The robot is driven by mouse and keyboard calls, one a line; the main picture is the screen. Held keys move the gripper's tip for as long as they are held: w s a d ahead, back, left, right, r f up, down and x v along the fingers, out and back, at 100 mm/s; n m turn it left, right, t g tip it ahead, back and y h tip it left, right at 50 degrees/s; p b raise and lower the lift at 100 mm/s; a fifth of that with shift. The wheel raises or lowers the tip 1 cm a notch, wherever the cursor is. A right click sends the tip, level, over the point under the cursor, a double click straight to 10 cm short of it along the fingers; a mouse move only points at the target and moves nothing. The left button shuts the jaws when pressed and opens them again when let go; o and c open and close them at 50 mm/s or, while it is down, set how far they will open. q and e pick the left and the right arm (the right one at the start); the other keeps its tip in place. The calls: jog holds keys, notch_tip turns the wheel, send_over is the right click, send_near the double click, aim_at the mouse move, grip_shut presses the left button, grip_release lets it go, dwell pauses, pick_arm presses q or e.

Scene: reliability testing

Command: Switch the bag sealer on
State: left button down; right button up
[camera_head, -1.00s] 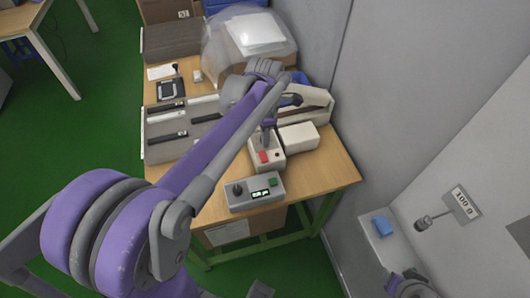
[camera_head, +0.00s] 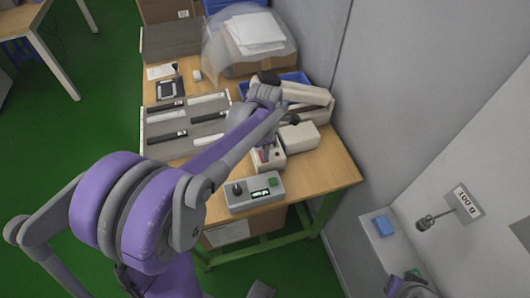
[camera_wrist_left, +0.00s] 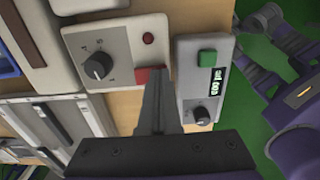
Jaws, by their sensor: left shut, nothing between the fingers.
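The bag sealer's control box is pale beige, with a red switch, and stands mid-table in the head view (camera_head: 272,164). In the left wrist view the box (camera_wrist_left: 105,38) shows a black dial (camera_wrist_left: 97,66) and the red switch (camera_wrist_left: 142,77). My left gripper (camera_wrist_left: 156,75) is shut and empty. Its fingertips are at the red switch, overlapping its right part; I cannot tell whether they touch or press it. In the head view the left gripper (camera_head: 265,146) points down over the box and partly hides the switch.
A grey box with a green button, lit display and black knob (camera_head: 254,193) stands close to the sealer box. A white block (camera_head: 299,137) sits beside it. Behind are a long beige housing (camera_head: 307,95), a blue bin (camera_head: 290,80) and a grey slotted tray (camera_head: 158,149).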

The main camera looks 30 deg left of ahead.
pick_arm(q)
jog(key=shift+s+d+f, duration=0.1)
jog(key=shift+s, duration=0.05)
jog(key=shift+w+a, duration=0.35)
jog(key=shift+a, duration=0.05)
jog(key=shift+w+a, duration=0.3)
jog(key=shift+a, duration=0.05)
jog(key=shift+r, duration=0.2)
jog(key=shift+d, duration=0.1)
jog(key=shift+r, duration=0.15)
